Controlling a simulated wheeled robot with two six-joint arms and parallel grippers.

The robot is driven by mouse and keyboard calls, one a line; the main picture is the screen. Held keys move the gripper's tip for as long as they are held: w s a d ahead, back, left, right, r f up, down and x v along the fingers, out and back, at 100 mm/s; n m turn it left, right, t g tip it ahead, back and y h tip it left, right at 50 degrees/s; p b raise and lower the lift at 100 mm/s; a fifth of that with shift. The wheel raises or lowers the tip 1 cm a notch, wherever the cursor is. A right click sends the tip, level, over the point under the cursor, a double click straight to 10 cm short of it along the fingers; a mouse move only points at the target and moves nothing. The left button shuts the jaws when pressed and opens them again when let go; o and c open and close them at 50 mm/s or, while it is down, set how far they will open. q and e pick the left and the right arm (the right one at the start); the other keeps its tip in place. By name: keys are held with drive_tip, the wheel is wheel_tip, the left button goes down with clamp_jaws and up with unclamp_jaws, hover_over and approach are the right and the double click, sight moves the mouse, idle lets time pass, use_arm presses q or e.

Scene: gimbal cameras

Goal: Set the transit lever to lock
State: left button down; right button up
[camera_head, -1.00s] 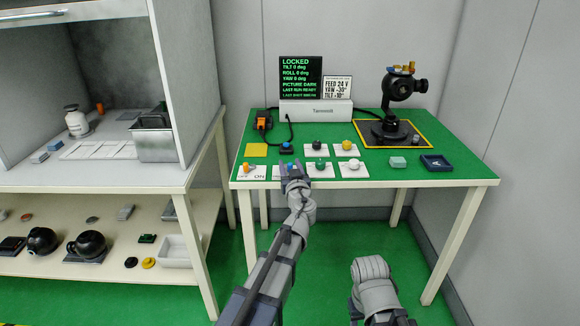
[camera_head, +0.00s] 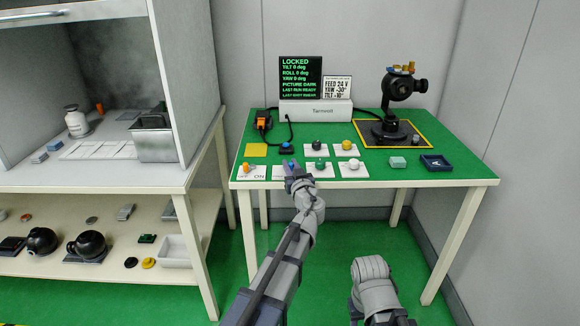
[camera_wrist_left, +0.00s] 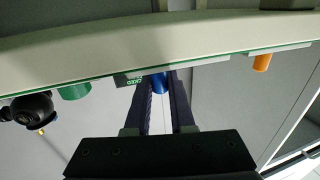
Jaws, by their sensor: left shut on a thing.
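My left gripper (camera_head: 291,172) is at the front edge of the green table (camera_head: 225,0). It is shut on a blue knob (camera_head: 291,164), which also shows between the dark fingers in the left wrist view (camera_wrist_left: 160,82). The knob stands on a pale panel, partly hidden by the gripper. The gimbal camera (camera_head: 402,87) stands upright at the back right. The display (camera_head: 300,77) reads LOCKED with tilt, roll and yaw at 0 deg. I cannot tell for certain which control is the transit lever. My right gripper is not in view.
An orange knob (camera_head: 246,168) stands left of the blue one, beside ON and OFF marks. Green (camera_head: 320,163) and white (camera_head: 353,163) knobs stand to its right, with black (camera_head: 316,145) and yellow (camera_head: 346,145) knobs behind. A dark blue tray (camera_head: 435,162) lies at the right.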

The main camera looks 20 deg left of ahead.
use_arm(q)
drive_tip(key=shift+w+d+n+g+y, duration=0.15)
drive_tip(key=shift+n+g+y, duration=0.4)
drive_tip(key=shift+y, duration=0.25)
drive_tip(key=c, duration=0.8)
unclamp_jaws()
drive_tip(key=shift+o, duration=0.2)
drive_tip(key=v, duration=0.7)
drive_tip(key=shift+s+d, duration=0.2)
drive_tip(key=shift+s, duration=0.15)
